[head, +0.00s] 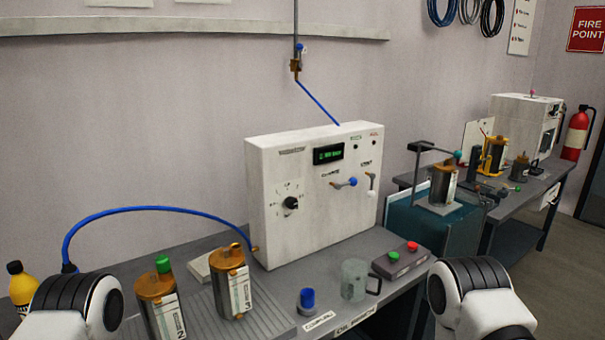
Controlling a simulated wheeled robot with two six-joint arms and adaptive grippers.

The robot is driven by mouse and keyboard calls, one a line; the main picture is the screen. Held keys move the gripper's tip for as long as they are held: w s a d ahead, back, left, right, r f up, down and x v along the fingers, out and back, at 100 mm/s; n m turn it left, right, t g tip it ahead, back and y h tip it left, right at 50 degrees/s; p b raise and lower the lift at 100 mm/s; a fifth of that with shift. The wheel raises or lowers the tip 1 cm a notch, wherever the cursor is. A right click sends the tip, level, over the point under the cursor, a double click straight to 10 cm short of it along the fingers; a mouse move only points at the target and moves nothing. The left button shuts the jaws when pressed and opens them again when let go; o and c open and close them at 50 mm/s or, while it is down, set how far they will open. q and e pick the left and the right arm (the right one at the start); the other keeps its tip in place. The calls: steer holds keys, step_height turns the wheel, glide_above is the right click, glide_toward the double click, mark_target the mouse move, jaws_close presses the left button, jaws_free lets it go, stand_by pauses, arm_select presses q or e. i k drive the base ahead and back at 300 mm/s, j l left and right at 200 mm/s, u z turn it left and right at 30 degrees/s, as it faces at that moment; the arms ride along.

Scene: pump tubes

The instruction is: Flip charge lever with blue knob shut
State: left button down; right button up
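The charge lever (343,184) is on the front of the white machine box (318,215), right of its middle. It points sideways to the right and ends in a blue knob (353,181). A second lever (371,184) with a white knob hangs downward to its right. Only rounded white-and-black parts of my two arms show, at the bottom left and bottom right. Neither gripper is in view, and nothing of mine touches the charge lever.
A blue cap (307,300), a glass mug (355,280) and a button box (402,259) stand before the machine box. Space directly before the levers looks clear.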

mark_target(353, 182)
steer(key=i+l+u, duration=0.1)
steer(key=l, duration=0.3)
steer(key=i+l, duration=0.2)
steer(key=l, duration=0.15)
steer(key=i+l+u, duration=0.15)
steer(key=l, duration=0.25)
steer(key=i+l+u, duration=0.1)
steer(key=l, duration=0.3)
steer(key=i+l+u, duration=0.1)
steer(key=l, duration=0.3)
steer(key=i+l, duration=0.1)
steer(key=l, duration=0.35)
steer(key=i+j+u, duration=0.05)
